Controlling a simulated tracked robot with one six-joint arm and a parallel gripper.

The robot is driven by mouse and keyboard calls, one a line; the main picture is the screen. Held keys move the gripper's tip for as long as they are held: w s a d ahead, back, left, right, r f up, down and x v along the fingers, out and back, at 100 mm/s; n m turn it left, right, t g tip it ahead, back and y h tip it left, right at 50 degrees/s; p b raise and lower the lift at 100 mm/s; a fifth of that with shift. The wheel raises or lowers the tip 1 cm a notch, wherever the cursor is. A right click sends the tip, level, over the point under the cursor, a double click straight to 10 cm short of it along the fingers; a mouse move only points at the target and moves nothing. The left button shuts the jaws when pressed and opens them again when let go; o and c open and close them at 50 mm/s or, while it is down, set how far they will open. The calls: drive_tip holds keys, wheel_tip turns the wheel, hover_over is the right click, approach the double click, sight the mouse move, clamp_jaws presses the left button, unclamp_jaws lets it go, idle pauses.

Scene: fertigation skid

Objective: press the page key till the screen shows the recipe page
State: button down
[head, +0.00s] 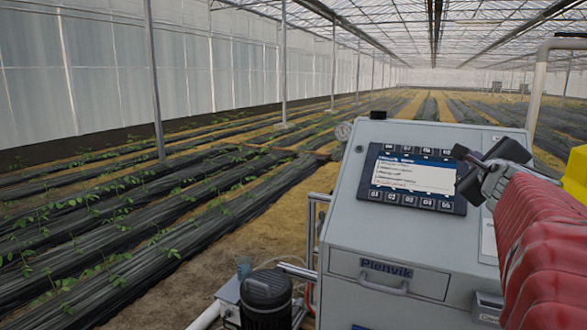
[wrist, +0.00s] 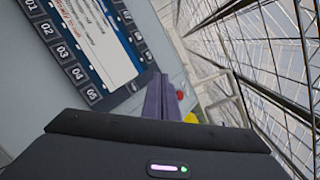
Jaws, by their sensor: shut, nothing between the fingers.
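The screen (head: 412,175) is lit on the sloped face of a grey cabinet, with a dark blue header and lines of text on white. The text is too small to read, so I cannot tell which page shows. A row of keys marked 01 to 05 (head: 408,200) runs below it, and another row (head: 412,151) runs above. In the wrist view the screen (wrist: 100,35) and keys (wrist: 63,52) appear tilted. No page key can be told apart by its label. My gripper (head: 460,153) is shut and empty, by the panel's upper right corner; its fingers (wrist: 160,97) also show in the wrist view.
The grey cabinet (head: 390,240) has a drawer with a handle. A red button (wrist: 180,95) and a yellow part (wrist: 190,117) lie beyond my fingers. A black cylindrical canister (head: 266,292) stands at the cabinet's left. Plant rows (head: 120,220) fill the left.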

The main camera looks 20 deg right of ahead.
approach(461, 172)
drive_tip(key=shift+w+d+r, duration=0.2)
drive_tip(key=shift+w+d, duration=0.35)
drive_tip(key=shift+w, duration=0.15)
drive_tip(key=shift+w+d+r, duration=0.15)
drive_tip(key=shift+w+d, duration=0.35)
drive_tip(key=shift+w, duration=0.25)
idle(1.0)
drive_tip(key=shift+w+f, duration=0.1)
drive_tip(key=shift+w+d+f, duration=0.1)
drive_tip(key=shift+d+f, duration=0.05)
drive_tip(key=shift+d, duration=0.05)
drive_tip(key=shift+w+d+f, duration=0.15)
drive_tip(key=shift+d+f, duration=0.05)
drive_tip(key=shift+f, duration=0.05)
idle(1.0)
idle(0.4)
drive_tip(key=shift+s+a+r, duration=0.35)
drive_tip(key=shift+a+r, duration=0.05)
drive_tip(key=shift+r, duration=0.15)
drive_tip(key=shift+r, duration=0.1)
